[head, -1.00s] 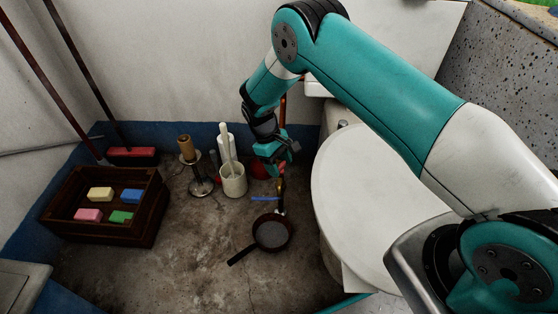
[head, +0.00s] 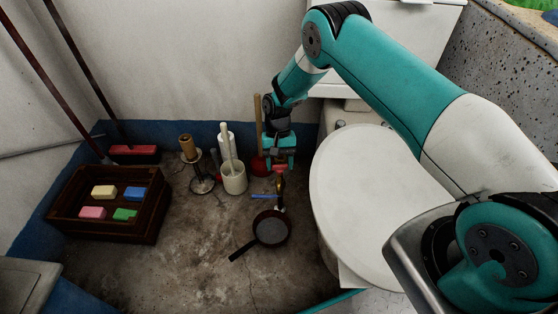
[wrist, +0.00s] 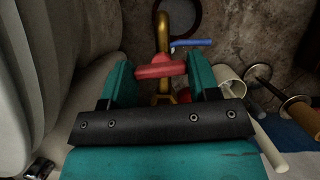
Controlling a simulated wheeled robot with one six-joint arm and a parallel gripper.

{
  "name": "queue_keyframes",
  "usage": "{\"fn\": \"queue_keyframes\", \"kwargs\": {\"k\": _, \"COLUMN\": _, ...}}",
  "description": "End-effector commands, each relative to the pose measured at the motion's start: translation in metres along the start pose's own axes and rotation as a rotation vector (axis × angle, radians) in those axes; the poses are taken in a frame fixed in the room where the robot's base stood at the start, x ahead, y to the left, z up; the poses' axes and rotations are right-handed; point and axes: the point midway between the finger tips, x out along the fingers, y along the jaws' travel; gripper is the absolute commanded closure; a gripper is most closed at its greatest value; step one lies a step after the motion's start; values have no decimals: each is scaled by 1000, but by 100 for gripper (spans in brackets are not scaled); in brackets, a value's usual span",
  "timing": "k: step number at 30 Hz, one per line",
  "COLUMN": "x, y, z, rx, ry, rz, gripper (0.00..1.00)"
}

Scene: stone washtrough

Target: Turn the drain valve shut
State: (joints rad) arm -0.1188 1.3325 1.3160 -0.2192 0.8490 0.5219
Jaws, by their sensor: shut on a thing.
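The drain valve has a red handle (head: 281,168) on a brass body (head: 281,186), low near the back wall, left of the toilet. In the wrist view the red handle (wrist: 160,67) lies crosswise between my fingertips, and the brass body (wrist: 163,30) runs on past it. My gripper (head: 280,164) points down at the handle. In the wrist view my gripper (wrist: 161,75) is shut on the red handle, with one teal finger at each end. Part of the valve is hidden behind the gripper.
A blue bar (head: 263,197) and a frying pan (head: 271,230) are in front of the valve. A plunger (head: 258,167), a white brush holder (head: 234,180) and a paper stand (head: 202,185) are to the left. A white toilet lid (head: 362,205) is close on the right.

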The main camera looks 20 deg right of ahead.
Motion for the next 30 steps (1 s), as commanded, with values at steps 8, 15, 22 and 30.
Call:
{"fn": "queue_keyframes", "kwargs": {"k": 8, "x": -2, "y": 0, "z": -1, "rx": 91, "ry": 4, "rz": -40, "gripper": 68}}
{"fn": "queue_keyframes", "kwargs": {"k": 15, "x": -1, "y": 0, "z": -1, "rx": 114, "ry": 5, "rz": -49, "gripper": 68}}
{"fn": "queue_keyframes", "kwargs": {"k": 22, "x": -1, "y": 0, "z": -1, "rx": 115, "ry": 6, "rz": -49, "gripper": 68}}
{"fn": "queue_keyframes", "kwargs": {"k": 30, "x": -1, "y": 0, "z": -1, "rx": 114, "ry": 4, "rz": -48, "gripper": 19}}
